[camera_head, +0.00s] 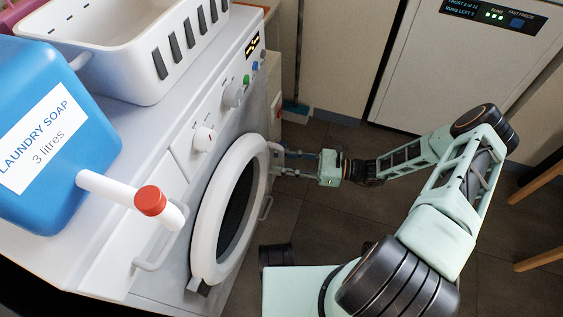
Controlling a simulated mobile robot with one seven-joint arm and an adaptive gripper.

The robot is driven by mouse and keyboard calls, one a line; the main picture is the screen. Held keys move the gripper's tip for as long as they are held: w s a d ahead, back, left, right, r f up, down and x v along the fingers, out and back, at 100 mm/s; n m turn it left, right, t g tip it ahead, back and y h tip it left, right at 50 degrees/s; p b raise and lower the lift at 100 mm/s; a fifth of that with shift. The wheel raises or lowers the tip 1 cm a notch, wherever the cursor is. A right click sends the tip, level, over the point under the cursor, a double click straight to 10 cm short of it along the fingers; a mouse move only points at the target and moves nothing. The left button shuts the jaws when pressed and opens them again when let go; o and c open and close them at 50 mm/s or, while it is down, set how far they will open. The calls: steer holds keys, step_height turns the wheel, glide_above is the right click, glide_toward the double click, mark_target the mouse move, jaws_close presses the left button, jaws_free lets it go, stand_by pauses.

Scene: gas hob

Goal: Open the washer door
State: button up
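The white front-loading washer (174,236) stands at the left. Its round door (207,232) has a thick white ring and dark glass, and is seen at a steep angle. I cannot tell whether the door is fully closed or slightly ajar. My gripper (276,161) is at the far right edge of the door ring. Its two fingers point left at the ring and are spread apart, with a gap between them. Whether the fingertips touch the ring or a handle there is too small to tell.
A white appliance (440,75) stands at the back. Wooden legs (540,183) are at the right. Tiled floor (300,222) lies open before the washer.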

steer(key=shift+a, duration=0.1)
steer(key=shift+c, duration=0.7)
jaws_close()
